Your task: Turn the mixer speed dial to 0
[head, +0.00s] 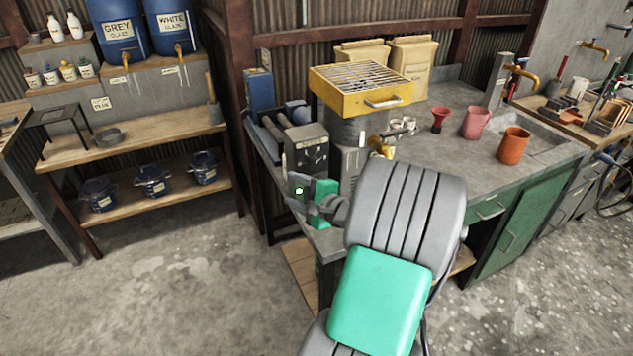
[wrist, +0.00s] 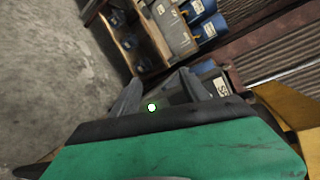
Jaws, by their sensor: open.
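The mixer (head: 346,128) has a yellow grated top and a grey drum and stands at the left end of the bench. A grey control box (head: 306,147) with a small label and dark controls is fixed at its left. The speed dial and its setting are too small to make out. My gripper (head: 292,192) is open and empty just below and in front of the box, close to its face. In the wrist view the fingers (wrist: 155,95) stand apart, with a pale labelled surface (wrist: 216,86) beside the right finger. Contact with the box cannot be told.
The bench (head: 440,135) holds a red funnel (head: 439,119), a pink cup (head: 476,123) and an orange cup (head: 513,146). The concrete floor at left is clear.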

